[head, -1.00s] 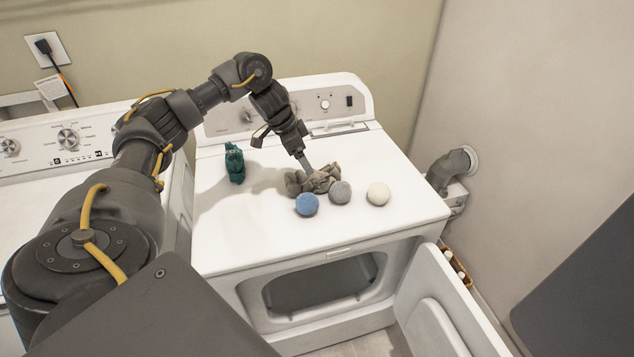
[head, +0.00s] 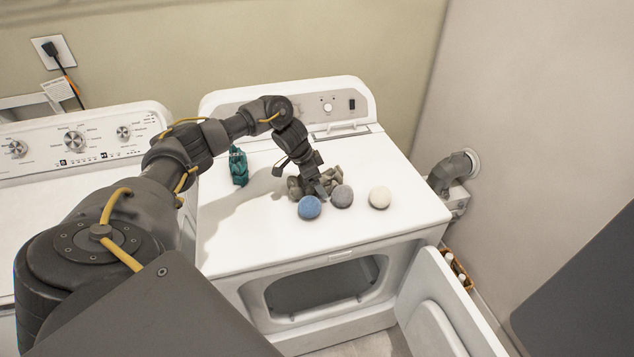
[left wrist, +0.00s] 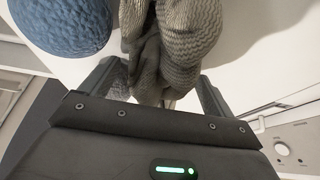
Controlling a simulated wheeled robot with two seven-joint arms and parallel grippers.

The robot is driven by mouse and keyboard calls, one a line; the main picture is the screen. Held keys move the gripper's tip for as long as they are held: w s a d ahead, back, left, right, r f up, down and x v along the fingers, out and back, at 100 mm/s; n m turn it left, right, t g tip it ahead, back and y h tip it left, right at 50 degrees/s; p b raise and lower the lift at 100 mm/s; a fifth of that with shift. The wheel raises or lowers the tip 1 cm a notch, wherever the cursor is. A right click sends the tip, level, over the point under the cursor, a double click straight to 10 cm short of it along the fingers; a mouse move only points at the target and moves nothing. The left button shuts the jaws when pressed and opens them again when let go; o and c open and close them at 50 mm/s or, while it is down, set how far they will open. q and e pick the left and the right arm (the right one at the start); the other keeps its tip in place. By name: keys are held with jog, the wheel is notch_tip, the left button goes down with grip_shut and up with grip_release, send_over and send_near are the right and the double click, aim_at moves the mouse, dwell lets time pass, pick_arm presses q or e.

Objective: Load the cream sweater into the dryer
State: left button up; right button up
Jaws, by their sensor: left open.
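The crumpled grey-beige knit bundle (head: 294,187), which appears to be the cream sweater, lies on top of the white dryer (head: 380,162). In the left wrist view the knit (left wrist: 188,45) hangs into the space between the fingers. My left gripper (head: 319,193) is down at the bundle with its jaws open on both sides of the cloth; it also shows in the left wrist view (left wrist: 158,90). The gripper covers part of the bundle in the head view. The dryer door (head: 435,305) is open, and its dark front opening (head: 322,287) shows. My right gripper is not in view.
A blue ball (head: 310,207), a grey ball (head: 342,196) and a white ball (head: 380,197) sit in front of the bundle. A washer (head: 60,205) is at left. A vent pipe (head: 450,172) is at right.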

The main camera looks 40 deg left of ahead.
pick_arm(q)
jog(key=shift+s, duration=0.1)
jog(key=shift+c, duration=0.2)
jog(key=c, duration=1.4)
jog(key=shift+r, duration=0.15)
jog(key=shift+c, duration=1)
